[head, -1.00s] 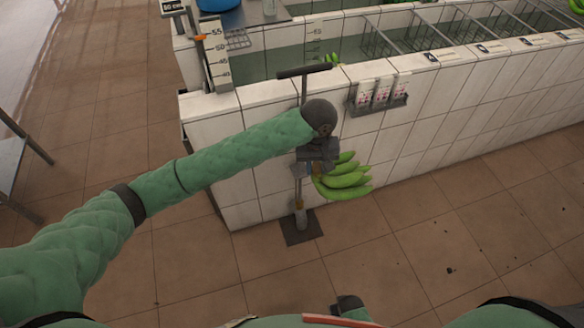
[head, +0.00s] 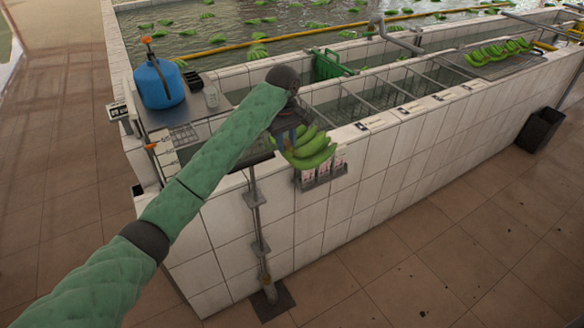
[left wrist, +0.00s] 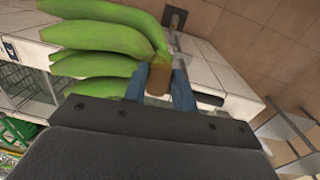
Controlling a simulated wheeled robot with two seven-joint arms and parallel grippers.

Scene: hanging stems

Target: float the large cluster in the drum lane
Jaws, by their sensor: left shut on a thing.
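My left gripper (head: 284,138) is shut on the crown of a green banana cluster (head: 311,155) and holds it up at the tank's near wall, over the rim as the head view shows it. In the left wrist view the blue fingers (left wrist: 168,84) pinch the brown crown, and the green fingers of the cluster (left wrist: 100,55) stretch to the left. The water lanes (head: 345,101) lie behind the white tiled rim, parted by thin bars. Small labels (head: 408,107) line the rim, too small to read. I cannot tell which lane is the drum lane. My right gripper is out of view.
A blue drum (head: 160,84) stands on a side table at the left. A holder with bottles or cards (head: 322,170) hangs on the wall below the cluster. A green crate (head: 330,65) sits at the lanes' far side. Another cluster lies on a rack (head: 497,50) at right.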

